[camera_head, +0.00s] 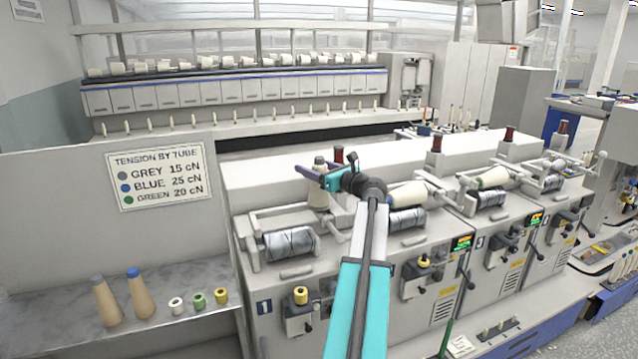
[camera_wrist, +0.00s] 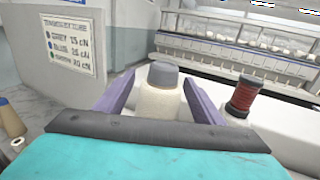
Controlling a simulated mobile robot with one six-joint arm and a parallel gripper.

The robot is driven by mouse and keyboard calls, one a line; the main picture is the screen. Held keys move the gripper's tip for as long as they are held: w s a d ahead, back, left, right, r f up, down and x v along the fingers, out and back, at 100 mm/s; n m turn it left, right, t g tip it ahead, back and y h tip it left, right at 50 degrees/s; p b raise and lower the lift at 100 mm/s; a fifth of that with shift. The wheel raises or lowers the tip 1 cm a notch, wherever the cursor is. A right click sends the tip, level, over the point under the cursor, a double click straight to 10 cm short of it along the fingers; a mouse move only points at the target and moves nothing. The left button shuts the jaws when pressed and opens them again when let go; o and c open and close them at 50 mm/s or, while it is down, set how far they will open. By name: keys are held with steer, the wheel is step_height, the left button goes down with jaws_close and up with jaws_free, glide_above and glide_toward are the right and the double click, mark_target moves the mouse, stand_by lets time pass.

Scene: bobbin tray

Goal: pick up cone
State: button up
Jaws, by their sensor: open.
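A cream cone with a grey top (camera_head: 319,199) stands upright on the machine, behind the first roller at left. It also shows in the middle of the wrist view (camera_wrist: 159,102). My gripper (camera_head: 319,176) is open, with its purple fingers on either side of this cone. In the wrist view the fingers (camera_wrist: 158,98) flank it left and right; I cannot tell whether they touch it. Two tan cones stand on the left shelf, one grey-tipped (camera_head: 107,303) and one blue-tipped (camera_head: 139,298).
A dark red spool (camera_wrist: 243,96) stands close to the right of my gripper. Small yarn spools (camera_head: 199,301) sit on the left shelf (camera_head: 60,335). Another cream cone (camera_head: 407,195) lies on the second roller (camera_head: 407,219). A sign (camera_head: 160,173) hangs on the left panel.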

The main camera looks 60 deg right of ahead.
steer(key=shift+w+d, duration=0.1)
steer(key=shift+w, duration=0.4)
steer(key=c, duration=1.5)
steer(key=shift+r, duration=0.1)
step_height(320, 180, up, 10)
steer(key=shift+f+b, duration=0.15)
steer(key=shift+b, duration=1.05)
steer(key=shift+p, duration=0.4)
